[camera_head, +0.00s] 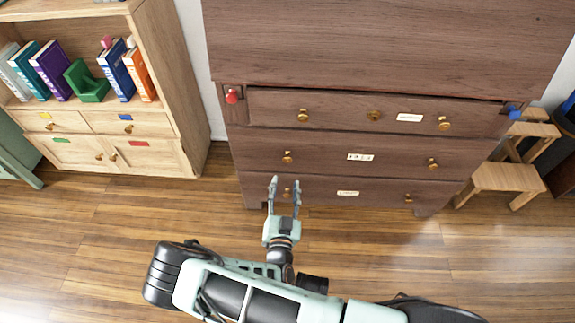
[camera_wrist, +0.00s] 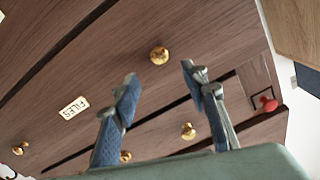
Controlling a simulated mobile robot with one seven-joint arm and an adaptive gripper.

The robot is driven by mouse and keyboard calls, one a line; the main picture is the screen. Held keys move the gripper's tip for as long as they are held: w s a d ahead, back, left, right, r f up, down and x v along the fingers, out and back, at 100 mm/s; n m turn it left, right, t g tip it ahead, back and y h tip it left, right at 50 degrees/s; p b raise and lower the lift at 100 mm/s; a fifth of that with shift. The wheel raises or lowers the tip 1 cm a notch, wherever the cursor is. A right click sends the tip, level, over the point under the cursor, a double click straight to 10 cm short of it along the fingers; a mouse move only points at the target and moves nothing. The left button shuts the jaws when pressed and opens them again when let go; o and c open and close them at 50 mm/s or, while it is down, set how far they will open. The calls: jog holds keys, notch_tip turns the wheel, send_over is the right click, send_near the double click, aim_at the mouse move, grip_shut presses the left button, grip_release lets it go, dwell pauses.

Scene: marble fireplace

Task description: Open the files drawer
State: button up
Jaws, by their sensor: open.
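The files drawer (camera_head: 325,148) is the middle one of three in a dark brown wooden chest, and it looks shut. Its white label (camera_wrist: 74,107) reads FILES upside down in the wrist view. Its left brass knob (camera_head: 287,157) also shows in the wrist view (camera_wrist: 159,55), lined up between and just beyond my fingertips. My gripper (camera_head: 285,181) is open and empty, reaching toward the chest front from the floor side. It also shows in the wrist view (camera_wrist: 159,72). The fingers appear apart from the knob, and the exact distance is hard to tell.
The top drawer (camera_head: 340,104) has brass knobs, with a red knob (camera_head: 232,97) and a blue one (camera_head: 514,114) beside it. The bottom drawer (camera_head: 375,190) looks shut. A bookcase (camera_head: 165,75) stands left, a wooden step stool (camera_head: 505,177) right. The floor (camera_head: 120,220) in front is clear.

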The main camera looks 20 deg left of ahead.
aim_at(287, 161)
jog(key=b+x, duration=0.1)
jog(key=x, duration=0.8)
jog(key=shift+w+b, duration=0.25)
jog(key=shift+b, duration=0.15)
jog(key=shift+c, duration=0.2)
grip_shut()
